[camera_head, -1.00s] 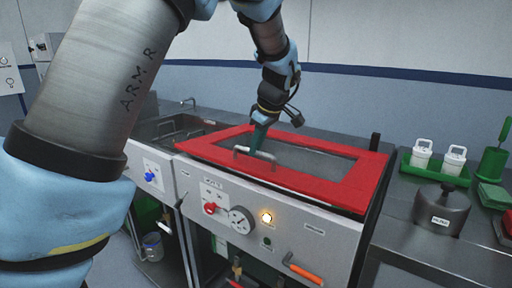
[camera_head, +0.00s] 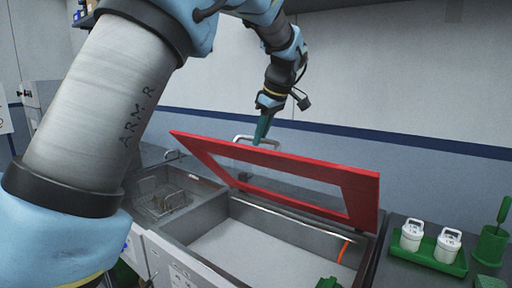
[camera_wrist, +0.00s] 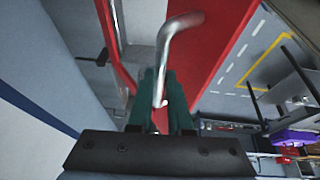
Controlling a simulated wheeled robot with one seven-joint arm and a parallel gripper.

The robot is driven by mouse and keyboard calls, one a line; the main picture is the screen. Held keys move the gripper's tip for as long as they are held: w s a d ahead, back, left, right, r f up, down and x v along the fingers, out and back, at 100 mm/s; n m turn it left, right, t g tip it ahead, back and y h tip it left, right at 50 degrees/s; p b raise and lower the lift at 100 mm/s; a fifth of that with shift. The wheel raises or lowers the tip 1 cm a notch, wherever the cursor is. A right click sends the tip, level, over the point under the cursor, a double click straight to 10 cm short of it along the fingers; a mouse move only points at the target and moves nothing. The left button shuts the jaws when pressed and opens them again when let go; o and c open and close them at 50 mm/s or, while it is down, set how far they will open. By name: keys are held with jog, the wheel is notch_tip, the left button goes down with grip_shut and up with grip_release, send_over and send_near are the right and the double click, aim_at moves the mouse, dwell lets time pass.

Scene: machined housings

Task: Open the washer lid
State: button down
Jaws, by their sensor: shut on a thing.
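The washer lid (camera_head: 215,147) is a red frame with a clear window. It is tilted up, hinged at its back edge, and the washer tub (camera_head: 255,258) below it is exposed. My gripper (camera_head: 259,138) is above the lid's raised edge, its green fingers at the silver bar handle (camera_head: 270,141). In the wrist view my gripper (camera_wrist: 162,98) is shut on the handle (camera_wrist: 180,28), with the red lid (camera_wrist: 222,50) behind it. Part of the handle is hidden between the fingers.
A green tray (camera_head: 428,258) with white lidded cups (camera_head: 411,235) stands on the right counter. A green holder (camera_head: 490,246) is beside it. A sink with a wire basket (camera_head: 165,200) is left of the tub. A small green item (camera_head: 328,283) shows at the tub's front.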

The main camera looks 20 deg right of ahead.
jog(key=w+d+r+p, duration=0.1)
jog(key=w+d+r, duration=0.1)
jog(key=d, duration=0.3)
jog(key=w+d+r, duration=0.2)
jog(key=w+d, duration=0.1)
jog(key=d, duration=0.2)
jog(key=shift+r+p, duration=0.25)
jog(key=shift+p, duration=0.1)
jog(key=shift+w+d, duration=0.1)
jog(key=shift+d, duration=0.05)
jog(key=c, duration=1.3)
grip_release()
jog(key=shift+o, duration=0.9)
jog(key=shift+d+f, duration=0.1)
jog(key=shift+o, duration=1.4)
jog(key=shift+w+r, duration=0.15)
jog(key=shift+r, duration=0.15)
jog(key=a+v, duration=0.1)
jog(key=v, duration=0.6)
jog(key=shift+d+r, duration=0.2)
jog(key=shift+d, duration=0.2)
